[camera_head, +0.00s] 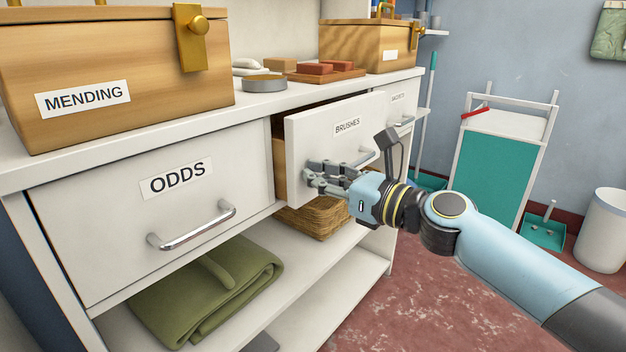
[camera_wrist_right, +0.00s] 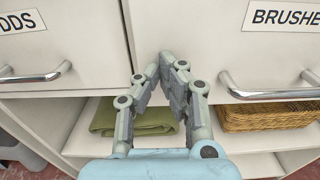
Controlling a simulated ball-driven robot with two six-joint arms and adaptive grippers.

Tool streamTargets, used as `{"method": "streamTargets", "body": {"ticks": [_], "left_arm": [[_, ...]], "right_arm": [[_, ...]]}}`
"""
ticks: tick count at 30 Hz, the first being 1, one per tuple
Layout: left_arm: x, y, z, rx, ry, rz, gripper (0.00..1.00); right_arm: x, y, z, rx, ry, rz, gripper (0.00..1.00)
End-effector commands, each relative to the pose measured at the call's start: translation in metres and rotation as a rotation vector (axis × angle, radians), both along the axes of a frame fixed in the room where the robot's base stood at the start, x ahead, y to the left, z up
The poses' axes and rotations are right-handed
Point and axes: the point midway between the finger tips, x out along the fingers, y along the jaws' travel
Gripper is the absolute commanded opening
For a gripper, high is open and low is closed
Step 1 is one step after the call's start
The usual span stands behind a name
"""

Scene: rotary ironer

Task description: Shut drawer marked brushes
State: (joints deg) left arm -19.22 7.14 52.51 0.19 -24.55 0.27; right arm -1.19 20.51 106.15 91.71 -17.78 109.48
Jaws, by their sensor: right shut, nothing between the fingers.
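The white drawer marked BRUSHES (camera_head: 332,133) stands partly open in the head view, pulled out from the cabinet, with its wooden side showing. Its metal handle (camera_head: 362,158) is right of my right gripper (camera_head: 312,178). The right gripper is shut and empty, at the lower left part of the drawer front. In the right wrist view the drawer front (camera_wrist_right: 220,40) fills the upper right, and its handle (camera_wrist_right: 270,90) is to the right of the shut fingertips (camera_wrist_right: 167,62). I cannot tell whether the fingertips touch the front. My left gripper is not in view.
The ODDS drawer (camera_head: 110,225) beside it is shut, with its own handle (camera_head: 195,228). A wicker basket (camera_head: 318,220) and green cloth (camera_head: 205,290) lie on the shelf below. A teal cart (camera_head: 495,165) and white bin (camera_head: 603,230) stand to the right.

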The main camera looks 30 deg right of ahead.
Motion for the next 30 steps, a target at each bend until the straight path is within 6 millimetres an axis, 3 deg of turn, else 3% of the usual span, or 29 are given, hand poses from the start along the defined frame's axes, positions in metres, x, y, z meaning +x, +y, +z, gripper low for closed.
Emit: {"method": "streamTargets", "body": {"ticks": [12, 21, 30], "left_arm": [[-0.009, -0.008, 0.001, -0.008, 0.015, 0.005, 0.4], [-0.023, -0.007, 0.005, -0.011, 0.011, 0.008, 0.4], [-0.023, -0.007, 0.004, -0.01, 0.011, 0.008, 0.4]], "right_arm": [[0.001, 0.0, 0.001, 0.001, -0.001, 0.0, 0.0], [0.044, 0.017, 0.003, 0.002, -0.003, -0.001, 0.0], [0.049, 0.02, 0.001, 0.001, -0.002, 0.001, 0.0]]}}
